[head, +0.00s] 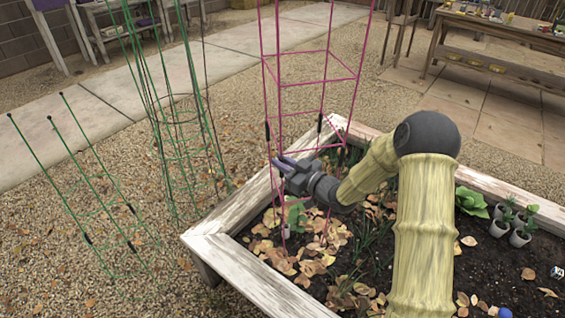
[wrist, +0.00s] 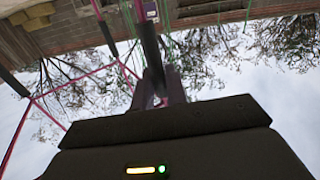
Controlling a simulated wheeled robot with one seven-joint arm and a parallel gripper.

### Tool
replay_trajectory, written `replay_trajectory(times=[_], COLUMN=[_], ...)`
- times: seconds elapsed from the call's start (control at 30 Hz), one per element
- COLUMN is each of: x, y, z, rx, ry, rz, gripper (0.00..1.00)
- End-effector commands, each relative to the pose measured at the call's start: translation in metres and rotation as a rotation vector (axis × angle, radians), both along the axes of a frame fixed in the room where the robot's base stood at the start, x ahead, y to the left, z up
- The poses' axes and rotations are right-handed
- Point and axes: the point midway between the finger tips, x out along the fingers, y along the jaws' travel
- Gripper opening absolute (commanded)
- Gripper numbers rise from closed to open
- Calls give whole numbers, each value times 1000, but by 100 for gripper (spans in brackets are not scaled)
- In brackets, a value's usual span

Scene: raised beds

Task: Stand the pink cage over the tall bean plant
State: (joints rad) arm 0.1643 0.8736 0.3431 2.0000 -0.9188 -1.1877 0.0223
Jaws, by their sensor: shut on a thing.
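The pink cage (head: 301,82) is upright over the left corner of the raised bed, its top out of frame. My gripper (head: 284,166) is shut on one of its uprights, on the near side; the wrist view also shows the pink cage (wrist: 75,80) with a dark sleeve between my fingers (wrist: 157,88). A leafy green plant (head: 294,214), perhaps the bean plant, stands below my gripper among the cage's lower legs. My gripper and arm partly hide that area. I cannot tell whether the leg tips touch the soil.
The raised bed's pale wooden rim (head: 228,244) surrounds dark soil and dry leaves. Green cages (head: 178,118) and a low green frame (head: 85,180) stand on the gravel at left. Small pots (head: 520,237) sit at the bed's right. A wooden table (head: 505,38) is at back right.

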Motion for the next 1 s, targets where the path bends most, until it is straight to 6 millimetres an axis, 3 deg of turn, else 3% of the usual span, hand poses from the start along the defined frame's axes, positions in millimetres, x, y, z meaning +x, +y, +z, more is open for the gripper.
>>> replay_trajectory(times=[0.47, 0.5, 0.6, 1.0], x=[0, 0, 0, -2], y=[-1, -1, -1, -4], z=[-4, -5, -5, -5], rx=[-1, -1, -1, -1], ry=[-1, 0, 1, 2], rz=[-2, -2, -2, -1], gripper=[0, 18, 38, 40])
